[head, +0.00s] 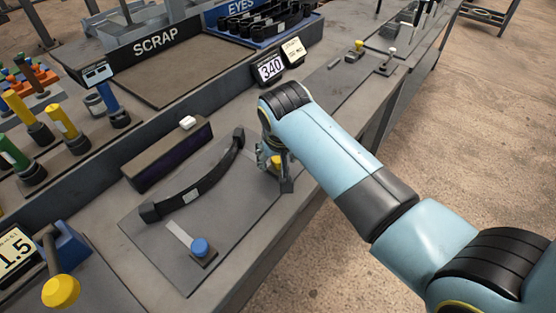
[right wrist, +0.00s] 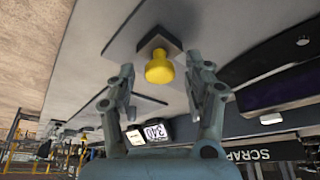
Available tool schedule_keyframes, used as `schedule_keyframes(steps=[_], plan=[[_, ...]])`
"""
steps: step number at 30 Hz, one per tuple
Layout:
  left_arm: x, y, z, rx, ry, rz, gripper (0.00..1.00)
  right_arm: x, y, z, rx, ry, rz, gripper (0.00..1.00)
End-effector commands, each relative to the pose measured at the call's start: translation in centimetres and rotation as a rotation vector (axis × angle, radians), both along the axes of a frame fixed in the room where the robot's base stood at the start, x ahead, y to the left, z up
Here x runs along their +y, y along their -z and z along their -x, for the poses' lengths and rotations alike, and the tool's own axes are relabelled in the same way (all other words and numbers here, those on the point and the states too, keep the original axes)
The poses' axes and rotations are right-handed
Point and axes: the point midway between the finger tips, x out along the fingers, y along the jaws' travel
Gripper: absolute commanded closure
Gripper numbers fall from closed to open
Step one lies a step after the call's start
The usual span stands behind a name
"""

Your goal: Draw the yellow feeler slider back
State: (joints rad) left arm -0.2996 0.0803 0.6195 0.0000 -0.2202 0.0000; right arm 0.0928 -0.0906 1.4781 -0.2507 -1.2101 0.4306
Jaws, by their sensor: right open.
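The yellow feeler slider is a yellow knob (right wrist: 159,68) on a dark square block (right wrist: 158,45). In the head view the yellow knob (head: 275,162) is partly hidden behind my right gripper (head: 279,172), at the right end of a grey plate (head: 165,240). My right gripper is open. In the right wrist view its two fingers (right wrist: 160,75) stand apart on either side of the knob, with gaps on both sides. I cannot tell how far the fingertips reach past it. My left gripper is not in view.
A blue knob slider (head: 200,248) and a black curved bar (head: 200,185) are on the same plate. A dark box with a white button (head: 187,122) stands behind. A yellow-knobbed lever (head: 61,290) is at the lower left. A 340 display (head: 270,68) stands farther back.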

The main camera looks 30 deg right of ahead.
Motion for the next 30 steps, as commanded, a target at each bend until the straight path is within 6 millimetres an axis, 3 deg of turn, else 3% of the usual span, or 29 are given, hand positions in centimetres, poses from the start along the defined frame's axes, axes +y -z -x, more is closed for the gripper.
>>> schedule_keyframes(steps=[6,18,26,30], plan=[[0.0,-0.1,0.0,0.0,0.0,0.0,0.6,0.0,-0.1,0.0,0.0,0.0,0.0,0.47],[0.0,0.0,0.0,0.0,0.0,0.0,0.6,0.0,0.0,0.0,0.001,0.0,0.0,1.0],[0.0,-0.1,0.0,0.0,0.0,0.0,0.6,0.0,0.0,0.0,0.001,0.0,0.0,1.0],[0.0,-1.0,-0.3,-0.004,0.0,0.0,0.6,0.0,-0.3,0.1,0.003,-0.001,0.0,1.0]])
